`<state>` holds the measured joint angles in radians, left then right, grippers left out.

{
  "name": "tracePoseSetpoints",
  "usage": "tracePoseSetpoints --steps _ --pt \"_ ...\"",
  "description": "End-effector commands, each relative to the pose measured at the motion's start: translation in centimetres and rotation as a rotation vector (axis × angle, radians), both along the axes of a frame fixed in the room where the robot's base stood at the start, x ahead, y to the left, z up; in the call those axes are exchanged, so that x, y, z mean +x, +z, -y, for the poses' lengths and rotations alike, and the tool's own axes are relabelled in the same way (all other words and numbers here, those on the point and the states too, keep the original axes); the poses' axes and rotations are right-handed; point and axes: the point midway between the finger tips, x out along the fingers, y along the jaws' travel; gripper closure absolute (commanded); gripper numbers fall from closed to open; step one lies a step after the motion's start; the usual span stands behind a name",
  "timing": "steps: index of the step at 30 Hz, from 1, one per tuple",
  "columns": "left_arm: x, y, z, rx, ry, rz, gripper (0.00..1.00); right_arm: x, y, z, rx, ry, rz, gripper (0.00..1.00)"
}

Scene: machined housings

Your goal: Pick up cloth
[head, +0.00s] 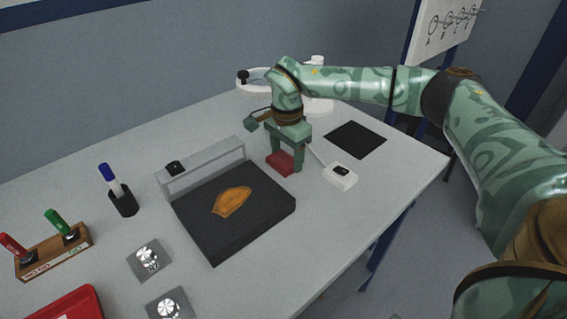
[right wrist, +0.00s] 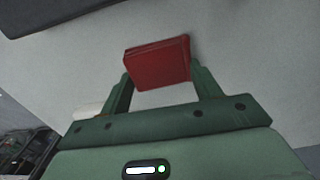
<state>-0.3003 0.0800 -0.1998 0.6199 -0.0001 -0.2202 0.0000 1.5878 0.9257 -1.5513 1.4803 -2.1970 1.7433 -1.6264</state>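A red block-shaped piece (head: 280,163), which looks like a folded cloth, is low at the tabletop to the right of the black plate. My right gripper (head: 285,160) reaches down over it with one finger on each side. In the right wrist view the red cloth (right wrist: 158,62) fills the space between the fingertips of the right gripper (right wrist: 160,75), with no clear gap on either side. Whether its underside touches the table cannot be told. My left gripper is not in view.
A thick black plate (head: 250,228) bears an orange-brown flat piece (head: 232,201); a clear grey rail (head: 205,172) stands behind it. A small white device (head: 341,177) and black mat (head: 356,139) lie right. A pen cup (head: 123,203), wooden marker holder (head: 55,252) and red tray (head: 70,308) are left.

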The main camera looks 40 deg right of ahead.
Motion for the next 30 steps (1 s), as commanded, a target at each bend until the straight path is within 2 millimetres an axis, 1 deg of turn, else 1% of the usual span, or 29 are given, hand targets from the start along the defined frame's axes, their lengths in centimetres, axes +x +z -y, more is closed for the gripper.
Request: tracePoseSetpoints --steps 11,14,16,18,20,24,26,30 --pt "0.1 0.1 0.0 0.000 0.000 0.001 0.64 0.0 0.2 0.0 0.000 0.000 0.000 0.59" --pt "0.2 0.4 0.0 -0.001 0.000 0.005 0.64 0.0 1.0 0.0 0.000 0.000 0.002 0.59" --pt "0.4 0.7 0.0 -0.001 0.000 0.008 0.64 0.0 2.0 0.0 0.000 0.001 0.003 0.59" --pt "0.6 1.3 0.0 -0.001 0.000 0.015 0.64 0.0 3.4 0.0 0.000 0.001 0.004 0.59" --pt "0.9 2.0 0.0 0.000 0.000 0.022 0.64 -0.8 4.8 -0.5 0.000 0.004 0.005 0.59" --pt "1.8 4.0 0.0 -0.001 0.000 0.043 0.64 -3.3 8.6 -1.9 0.001 0.005 0.008 0.59" --pt "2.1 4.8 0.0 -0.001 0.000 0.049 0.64 -4.4 10.1 -2.6 0.001 0.004 0.007 0.59" --pt "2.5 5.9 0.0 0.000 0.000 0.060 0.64 -7.8 11.4 -4.7 0.000 0.005 0.003 0.59"
